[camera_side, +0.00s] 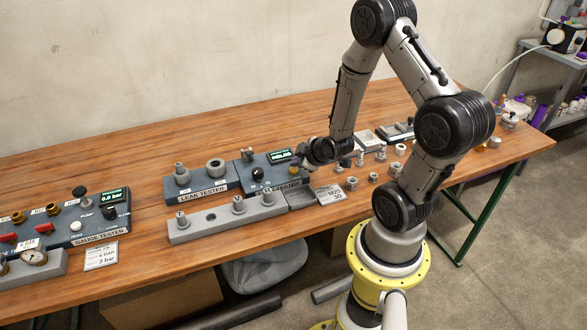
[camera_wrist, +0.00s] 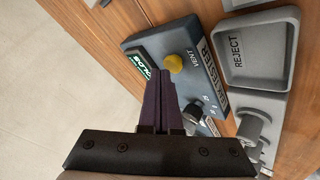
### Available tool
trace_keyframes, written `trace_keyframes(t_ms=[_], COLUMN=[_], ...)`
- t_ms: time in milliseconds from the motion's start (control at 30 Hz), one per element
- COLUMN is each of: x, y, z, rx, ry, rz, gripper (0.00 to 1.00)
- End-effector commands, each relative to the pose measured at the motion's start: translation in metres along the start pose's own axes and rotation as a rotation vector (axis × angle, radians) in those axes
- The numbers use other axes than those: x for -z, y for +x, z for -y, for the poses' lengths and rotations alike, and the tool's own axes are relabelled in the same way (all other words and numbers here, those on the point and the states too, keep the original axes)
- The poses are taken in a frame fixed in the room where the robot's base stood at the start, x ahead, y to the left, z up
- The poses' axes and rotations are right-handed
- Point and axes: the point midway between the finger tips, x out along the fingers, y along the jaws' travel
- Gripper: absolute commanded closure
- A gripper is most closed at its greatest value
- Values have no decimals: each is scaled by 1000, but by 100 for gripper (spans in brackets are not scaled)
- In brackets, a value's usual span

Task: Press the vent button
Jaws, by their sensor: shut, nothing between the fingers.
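The vent button is a yellow round cap labelled VENT on the dark blue leak tester box. It shows in the wrist view (camera_wrist: 174,63), just beyond and right of my fingertips, and in the side view (camera_side: 294,170). My gripper (camera_side: 301,164) is over the right part of the box, close by the button. In the wrist view my gripper (camera_wrist: 160,82) is shut, its two dark fingers together with nothing between them. I cannot tell its height above the box. The leak tester box (camera_side: 277,183) has a green-lit display (camera_side: 280,156) and a black knob (camera_side: 257,173).
A grey reject tray (camera_wrist: 262,82) sits in front of the box. A grey rack with fittings (camera_side: 222,221) runs along the front. The gauge tester (camera_side: 98,237) stands at the left, and several loose fittings (camera_side: 373,177) lie to the right. Bare wood (camera_side: 140,195) separates the testers.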

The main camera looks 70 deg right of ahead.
Motion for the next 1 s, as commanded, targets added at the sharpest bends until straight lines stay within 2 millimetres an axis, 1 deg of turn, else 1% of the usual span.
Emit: trace_keyframes(t_ms=[1000], x=[-5], y=[6], z=[5], rx=[0], ry=[0], rz=[0], gripper=[100])
